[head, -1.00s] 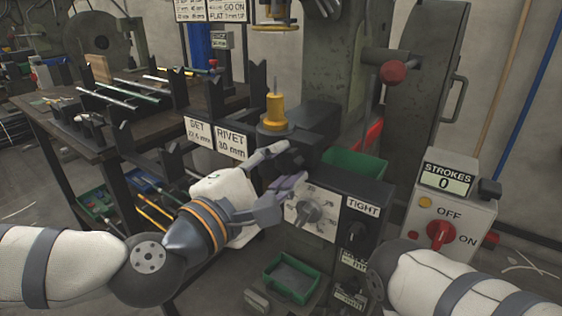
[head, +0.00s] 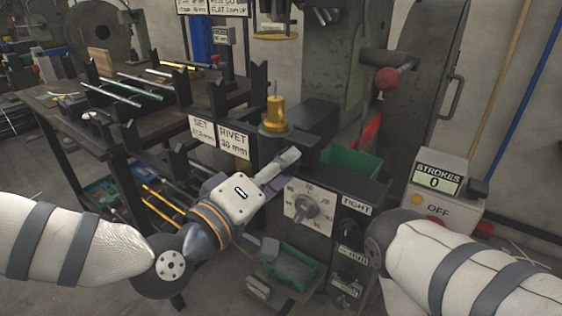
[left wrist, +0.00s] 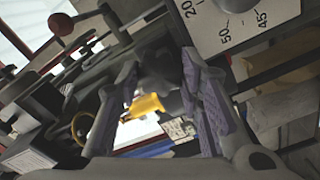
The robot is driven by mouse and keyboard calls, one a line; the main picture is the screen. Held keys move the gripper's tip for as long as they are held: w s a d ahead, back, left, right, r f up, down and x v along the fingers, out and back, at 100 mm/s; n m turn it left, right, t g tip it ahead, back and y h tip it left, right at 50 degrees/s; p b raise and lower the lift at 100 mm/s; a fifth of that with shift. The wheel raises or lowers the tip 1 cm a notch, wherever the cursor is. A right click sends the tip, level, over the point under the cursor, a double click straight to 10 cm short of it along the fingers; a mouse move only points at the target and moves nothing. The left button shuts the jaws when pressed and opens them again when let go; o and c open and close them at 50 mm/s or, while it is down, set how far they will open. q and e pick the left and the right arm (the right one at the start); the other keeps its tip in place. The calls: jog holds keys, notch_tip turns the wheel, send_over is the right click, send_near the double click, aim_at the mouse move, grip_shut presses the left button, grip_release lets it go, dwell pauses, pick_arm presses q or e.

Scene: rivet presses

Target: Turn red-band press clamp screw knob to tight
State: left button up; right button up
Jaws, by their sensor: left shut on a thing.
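My left gripper (head: 286,172) reaches in from the left beside the press and is shut on the clamp screw knob. The knob is mostly hidden by the fingers and dark parts. In the left wrist view the two purple-padded fingers (left wrist: 160,80) stand apart, with dark parts and a yellow piece between or beyond them. The press front panel (head: 293,212) has a pale dial with a grey pointer and a TIGHT label (head: 357,206) at its right. My right gripper is not in view.
A yellow-based post (head: 274,118) stands just behind the left gripper. Green bins sit behind the panel (head: 351,162) and below it (head: 291,267). A STROKES counter box (head: 443,190) is at the right. A red-ball lever (head: 387,78) hangs above.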

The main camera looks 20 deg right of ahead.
pick_arm(q)
jog(key=shift+r+m+p, duration=0.1)
jog(key=shift+m+p, duration=1.65)
jog(key=shift+m, duration=2.75)
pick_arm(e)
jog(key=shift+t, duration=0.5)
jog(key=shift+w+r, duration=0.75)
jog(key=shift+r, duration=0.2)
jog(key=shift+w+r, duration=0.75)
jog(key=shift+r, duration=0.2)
pick_arm(q)
jog(key=shift+w, duration=0.1)
jog(key=o, duration=1.2)
jog(key=shift+c, duration=0.2)
jog(key=shift+a, duration=0.1)
jog(key=v, duration=1.2)
